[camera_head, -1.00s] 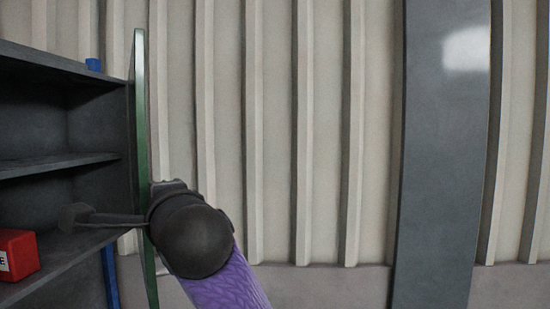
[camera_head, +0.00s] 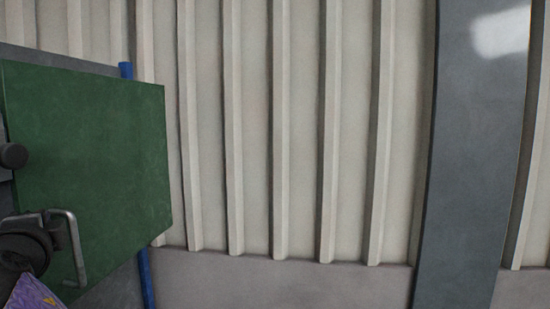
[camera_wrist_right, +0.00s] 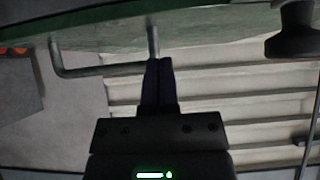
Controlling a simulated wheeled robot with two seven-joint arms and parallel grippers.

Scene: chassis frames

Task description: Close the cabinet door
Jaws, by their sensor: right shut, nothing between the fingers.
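The green cabinet door (camera_head: 95,150) fills the left of the head view, its broad face turned towards me and hiding the shelves. I cannot tell whether it sits flush with the grey cabinet (camera_head: 45,54). Its bent metal handle (camera_head: 77,255) is low on the face. My right gripper (camera_head: 45,215) is at the lower left, close to the handle. In the right wrist view its fingers (camera_wrist_right: 158,65) are together and empty, beside the handle (camera_wrist_right: 100,71), with the green door (camera_wrist_right: 115,30) above. I cannot tell whether they touch. My left gripper is not clearly seen.
A blue post (camera_head: 147,278) stands behind the door's right side. A pale ribbed wall (camera_head: 300,130) and a dark grey column (camera_head: 470,160) are behind. The space right of the door looks free. A small red patch (camera_wrist_right: 14,50) shows at the wrist view's left edge.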

